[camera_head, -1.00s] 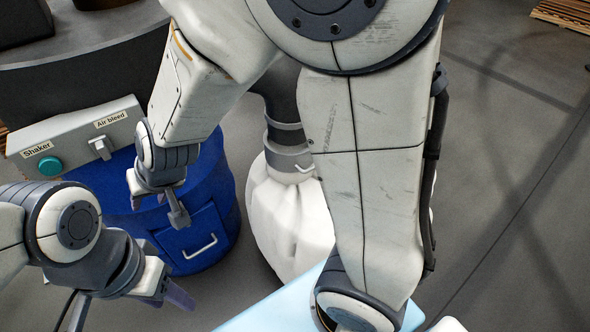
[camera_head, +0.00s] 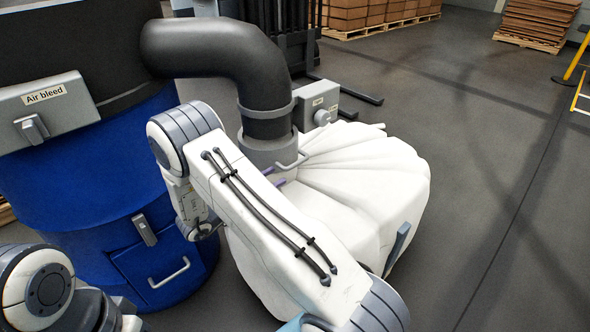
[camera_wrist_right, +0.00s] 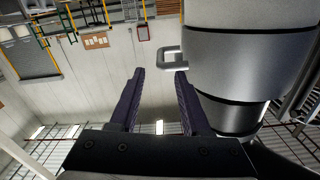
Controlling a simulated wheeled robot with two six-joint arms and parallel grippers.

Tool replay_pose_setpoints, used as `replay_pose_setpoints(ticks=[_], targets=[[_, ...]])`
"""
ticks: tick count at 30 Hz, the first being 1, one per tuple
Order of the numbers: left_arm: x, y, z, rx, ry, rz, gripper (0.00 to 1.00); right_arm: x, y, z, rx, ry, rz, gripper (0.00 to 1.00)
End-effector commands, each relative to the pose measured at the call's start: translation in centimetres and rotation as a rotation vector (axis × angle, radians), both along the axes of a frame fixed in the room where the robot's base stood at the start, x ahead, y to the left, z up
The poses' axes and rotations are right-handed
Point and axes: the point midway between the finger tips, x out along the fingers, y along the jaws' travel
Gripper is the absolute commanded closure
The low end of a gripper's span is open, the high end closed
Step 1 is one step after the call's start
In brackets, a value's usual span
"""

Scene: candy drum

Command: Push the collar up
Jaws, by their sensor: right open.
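The collar (camera_head: 268,149) is a grey ring at the lower end of a thick black pipe, just above a white bag. Its handle (camera_head: 292,162) is a small bent bar on its right side. In the right wrist view the collar (camera_wrist_right: 250,62) fills the upper right, and its handle (camera_wrist_right: 168,57) sticks out left. My right gripper (camera_wrist_right: 159,74) is open and empty, its purple fingers pointing toward the handle, which lies near the right fingertip. In the head view only bits of purple finger show past my forearm. My left arm shows at bottom left; its gripper is out of frame.
The white bag (camera_head: 385,185) bulges around and below the collar. A blue drum (camera_head: 60,190) with a grey "Air bleed" box (camera_head: 45,112) stands at left. A small grey box (camera_head: 317,105) sits behind the pipe. Open floor (camera_head: 490,180) lies at right.

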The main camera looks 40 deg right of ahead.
Motion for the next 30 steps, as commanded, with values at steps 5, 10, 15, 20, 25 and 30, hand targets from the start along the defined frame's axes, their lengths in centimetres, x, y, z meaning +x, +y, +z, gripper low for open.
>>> replay_pose_setpoints(ticks=[5, 10, 15, 20, 25, 30], targets=[[0.0, 0.0, -0.6, 0.000, 0.000, 0.000, 0.50, 0.1, -3.6, -0.1, 0.002, 0.000, -0.005, 0.53], [0.0, 0.0, -1.0, 0.000, 0.000, 0.000, 0.50, 0.4, -6.4, -0.1, 0.003, -0.001, 0.000, 0.53], [0.0, 0.0, -1.2, 0.000, 0.000, 0.000, 0.50, 0.6, -8.1, 0.0, 0.003, -0.001, 0.001, 0.53], [0.0, 0.0, -1.2, 0.000, 0.000, 0.000, 0.50, 0.7, -8.6, 0.0, 0.002, -0.001, 0.005, 0.53], [0.0, 0.0, -1.2, 0.000, 0.000, 0.000, 0.50, 0.7, -8.6, 0.0, 0.003, -0.001, 0.005, 0.53], [0.0, 0.0, -1.2, 0.000, 0.000, 0.000, 0.50, 0.7, -8.6, 0.0, 0.003, -0.001, 0.005, 1.00]])
